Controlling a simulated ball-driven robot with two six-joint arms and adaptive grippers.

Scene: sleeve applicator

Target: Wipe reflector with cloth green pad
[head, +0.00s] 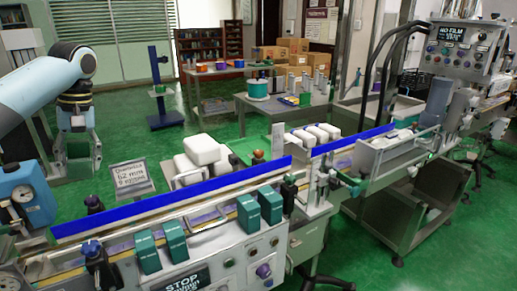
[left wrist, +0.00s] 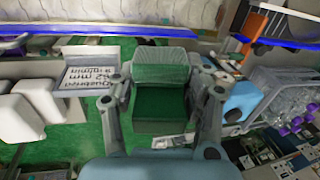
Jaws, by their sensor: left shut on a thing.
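My left gripper (head: 80,168) hangs at the left of the head view, beside the conveyor line and above the green floor. It is shut on the cloth green pad, a grey-green block with a darker green face, seen between the fingers in the left wrist view (left wrist: 160,104). I cannot pick out the reflector with certainty in either view. My right gripper is not in view.
A conveyor with a long blue rail (head: 180,196) runs across the front. A sign (head: 131,177) and white bottles (head: 202,151) stand behind it. A blue machine (head: 24,196) is below my left arm. A blue stand (head: 158,90) is farther back, with open floor around it.

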